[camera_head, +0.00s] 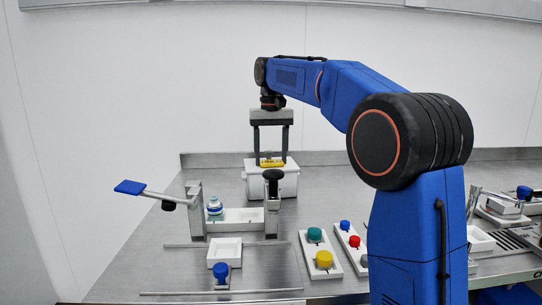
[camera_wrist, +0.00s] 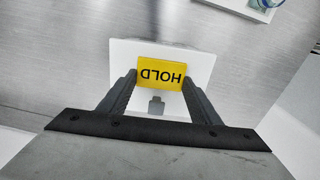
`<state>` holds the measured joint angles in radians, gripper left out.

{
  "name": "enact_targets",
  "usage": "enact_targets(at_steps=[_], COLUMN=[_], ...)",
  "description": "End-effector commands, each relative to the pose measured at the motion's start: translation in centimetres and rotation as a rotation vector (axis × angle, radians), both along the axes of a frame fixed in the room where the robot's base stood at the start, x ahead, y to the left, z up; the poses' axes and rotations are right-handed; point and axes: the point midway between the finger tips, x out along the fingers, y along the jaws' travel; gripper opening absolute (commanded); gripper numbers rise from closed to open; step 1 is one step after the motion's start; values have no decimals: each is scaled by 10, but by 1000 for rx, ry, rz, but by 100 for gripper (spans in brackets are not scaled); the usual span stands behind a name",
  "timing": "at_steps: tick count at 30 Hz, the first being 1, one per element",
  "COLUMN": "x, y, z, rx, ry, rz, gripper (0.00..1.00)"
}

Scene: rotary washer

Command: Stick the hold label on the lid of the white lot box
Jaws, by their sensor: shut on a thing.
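The hold label (camera_wrist: 161,74) is a yellow plate with the black word HOLD, upside down in the wrist view. It also shows in the head view (camera_head: 271,162). My gripper (camera_head: 270,160) points down and is shut on the label, with one finger at each side of it. The white lot box (camera_head: 272,185) stands at the back of the bench, directly under the label. Its lid (camera_wrist: 125,58) shows around the label in the wrist view. I cannot tell whether the label touches the lid or is just above it.
A fixture with a blue-handled lever (camera_head: 130,187) and a dark-knobbed post (camera_head: 272,190) stands in front of the box. A small bottle (camera_head: 214,206) is beside it. Button panels (camera_head: 320,252) lie front right. Bare steel lies left and right of the box.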

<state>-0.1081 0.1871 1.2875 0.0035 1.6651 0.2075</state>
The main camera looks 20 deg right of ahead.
Motion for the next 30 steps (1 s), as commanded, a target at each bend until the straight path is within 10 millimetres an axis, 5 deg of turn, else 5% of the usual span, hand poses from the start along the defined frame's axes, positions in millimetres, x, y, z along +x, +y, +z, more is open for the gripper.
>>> enact_targets(at_steps=[5, 6, 8, 20, 30], x=[0, 0, 0, 0, 1], y=[0, 0, 0, 0, 0], z=[-1, -1, -1, 7, 68], rx=[0, 0, 0, -1, 1], ry=[3, 3, 3, 2, -1], rz=[0, 0, 0, 0, 0], gripper=[37, 65, 79, 79, 79])
